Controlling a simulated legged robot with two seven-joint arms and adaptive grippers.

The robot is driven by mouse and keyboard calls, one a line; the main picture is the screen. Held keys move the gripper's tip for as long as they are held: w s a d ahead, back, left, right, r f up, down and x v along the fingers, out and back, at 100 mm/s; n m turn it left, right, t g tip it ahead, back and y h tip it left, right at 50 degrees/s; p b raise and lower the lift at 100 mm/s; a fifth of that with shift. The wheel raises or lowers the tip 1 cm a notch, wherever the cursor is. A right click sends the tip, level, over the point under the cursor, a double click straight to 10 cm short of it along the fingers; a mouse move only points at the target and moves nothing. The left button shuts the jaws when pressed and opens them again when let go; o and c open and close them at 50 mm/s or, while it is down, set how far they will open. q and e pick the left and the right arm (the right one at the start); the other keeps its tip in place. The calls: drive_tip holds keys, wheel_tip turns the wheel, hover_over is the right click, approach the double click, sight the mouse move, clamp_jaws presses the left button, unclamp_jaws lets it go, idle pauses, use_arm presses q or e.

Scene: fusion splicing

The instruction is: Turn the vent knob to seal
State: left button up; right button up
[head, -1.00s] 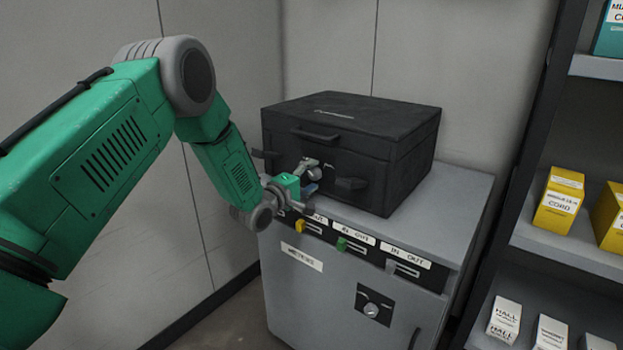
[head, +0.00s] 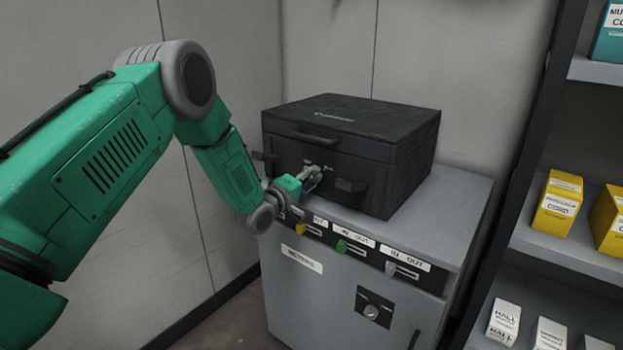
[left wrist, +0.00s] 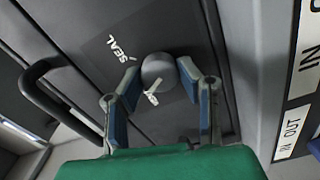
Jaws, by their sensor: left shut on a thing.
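The vent knob (left wrist: 157,70) is a round grey knob with a white pointer mark on the front of the black case (head: 398,160). In the left wrist view its pointer is toward the bottom, and the word SEAL (left wrist: 118,48) is printed to its upper left. My left gripper (head: 313,180) is at the knob, and its fingers hide most of it in the head view. In the left wrist view the blue-padded fingers (left wrist: 158,78) are on both sides of the knob, shut on it. My right gripper is not in view.
The case stands on a grey cabinet (head: 468,200) with labelled IN/OUT slots and coloured tabs along its front. A dark handle (left wrist: 45,90) is left of the knob in the wrist view. A shelf with boxes (head: 558,205) stands at the right.

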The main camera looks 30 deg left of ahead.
use_arm(q)
drive_tip(key=m, duration=0.4)
drive_tip(key=shift+s+d+f+m+p, duration=0.1)
drive_tip(key=shift+s+f+m+p, duration=0.05)
drive_tip(key=shift+f+m+p, duration=0.2)
drive_tip(key=m, duration=0.3)
drive_tip(key=shift+f+m, duration=0.1)
drive_tip(key=shift+m, duration=0.15)
drive_tip(key=m, duration=0.6)
drive_tip(key=shift+m+p, duration=0.35)
drive_tip(key=shift+m, duration=0.05)
drive_tip(key=o, duration=1.1)
drive_tip(key=shift+o, duration=0.2)
drive_tip(key=shift+r, duration=0.2)
